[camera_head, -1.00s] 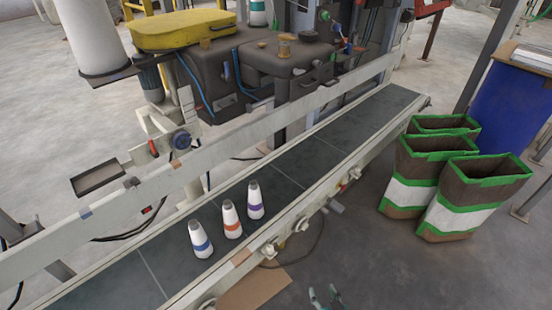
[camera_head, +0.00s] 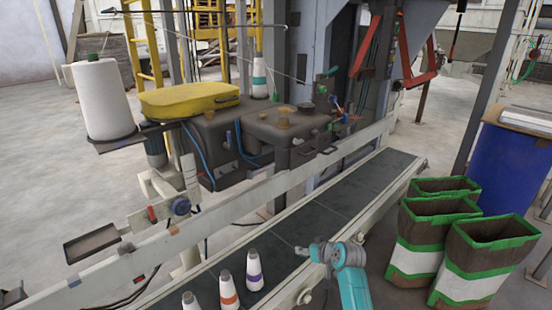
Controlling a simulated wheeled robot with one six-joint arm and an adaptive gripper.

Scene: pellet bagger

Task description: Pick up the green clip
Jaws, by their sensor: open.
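A small green piece (camera_head: 332,72) shows at the upper right of the dark machine, beside the grey cabinet. It looks like the green clip, but it is too small to be sure. My gripper (camera_head: 304,251) is at the end of my teal and grey arm, over the near side of the conveyor. It is open, and nothing shows between its fingers. It is well below and apart from the green piece, in the lower middle of the view.
The conveyor (camera_head: 322,213) runs diagonally, with a raised rail on its far side. Cones with blue, orange (camera_head: 229,291) and purple (camera_head: 254,270) bands stand on it. Brown bags with green rims (camera_head: 480,262) and a blue drum (camera_head: 496,160) stand right. A yellow case (camera_head: 188,100) lies on the machine.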

